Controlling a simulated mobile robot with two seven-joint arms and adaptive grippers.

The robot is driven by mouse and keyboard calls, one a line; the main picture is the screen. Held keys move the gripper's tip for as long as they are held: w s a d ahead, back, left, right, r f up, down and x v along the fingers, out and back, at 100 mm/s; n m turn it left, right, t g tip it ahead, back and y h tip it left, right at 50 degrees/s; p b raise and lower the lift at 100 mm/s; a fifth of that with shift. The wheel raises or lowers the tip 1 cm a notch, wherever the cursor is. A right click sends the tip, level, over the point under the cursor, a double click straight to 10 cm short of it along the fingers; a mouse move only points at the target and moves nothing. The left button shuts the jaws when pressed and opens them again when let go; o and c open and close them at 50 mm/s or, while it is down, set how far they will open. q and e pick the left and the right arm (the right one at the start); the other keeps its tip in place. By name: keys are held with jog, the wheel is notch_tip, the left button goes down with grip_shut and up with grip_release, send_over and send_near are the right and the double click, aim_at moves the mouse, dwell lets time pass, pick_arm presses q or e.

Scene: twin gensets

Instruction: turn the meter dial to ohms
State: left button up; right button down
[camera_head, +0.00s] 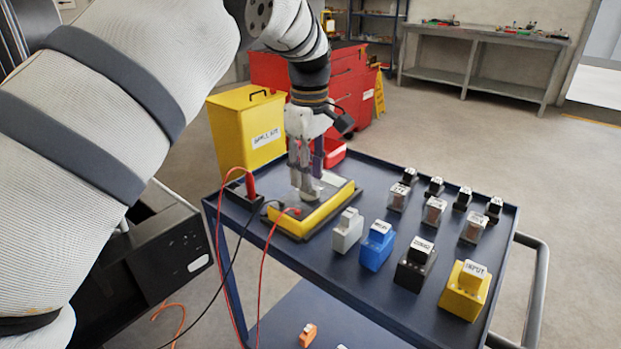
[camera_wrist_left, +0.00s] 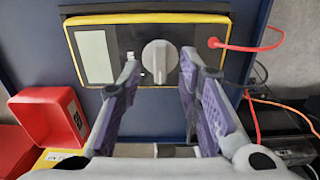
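The meter (camera_head: 324,212) lies on the cart top, with a yellow rim and a dark face. In the left wrist view the meter (camera_wrist_left: 125,40) shows its pale display (camera_wrist_left: 95,57) and a grey round dial (camera_wrist_left: 160,58) with a raised grip bar, which looks roughly upright in that picture. Small marks beside the dial are too blurred to read. My left gripper (camera_head: 305,186) points down over the meter. In the left wrist view the left gripper (camera_wrist_left: 158,84) is open, its purple-padded fingers on either side of the dial, apparently without touching it. My right gripper is out of view.
The blue cart (camera_head: 395,172) also carries several labelled blocks, including a blue one (camera_head: 377,245) and a yellow one (camera_head: 465,290), right of the meter. Red and black leads run from the meter off the cart's left side. A red bin (camera_wrist_left: 52,118) sits near the gripper.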

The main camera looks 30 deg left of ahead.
pick_arm(q)
jog(key=shift+f, duration=1.05)
grip_shut()
jog(key=shift+m, duration=0.3)
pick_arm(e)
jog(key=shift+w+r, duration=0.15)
pick_arm(q)
jog(key=m, duration=0.2)
jog(key=shift+r+m+p, duration=0.15)
jog(key=shift+m+p, duration=0.15)
jog(key=shift+p, duration=0.1)
jog(key=m, duration=0.4)
jog(key=shift+m, duration=0.3)
jog(key=m, duration=0.5)
jog(key=shift+p, duration=0.35)
jog(key=shift+f+m, duration=0.2)
jog(key=shift+m, duration=2.3)
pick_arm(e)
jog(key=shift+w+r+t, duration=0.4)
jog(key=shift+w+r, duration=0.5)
